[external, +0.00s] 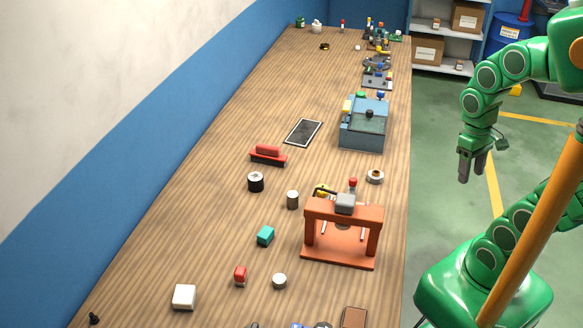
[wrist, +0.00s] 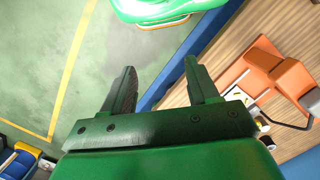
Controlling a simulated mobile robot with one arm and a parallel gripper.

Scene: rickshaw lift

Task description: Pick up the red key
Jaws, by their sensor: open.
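My gripper (external: 471,174) hangs open and empty over the floor, to the right of the long wooden table. In the wrist view its two fingers (wrist: 160,68) are apart with nothing between them. I cannot make out which thing is the red key. A small red block-like piece (external: 240,275) lies near the table's front. A small red-topped part (external: 353,183) stands at the orange press-like frame (external: 343,210). All are left of my gripper and apart from it.
The wooden table (external: 230,120) also holds a blue-grey box (external: 363,128), a dark flat panel (external: 303,132), a teal block (external: 265,236), a white block (external: 184,297) and small cylinders. Shelves (external: 446,25) stand at the back. The green floor near my gripper is clear.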

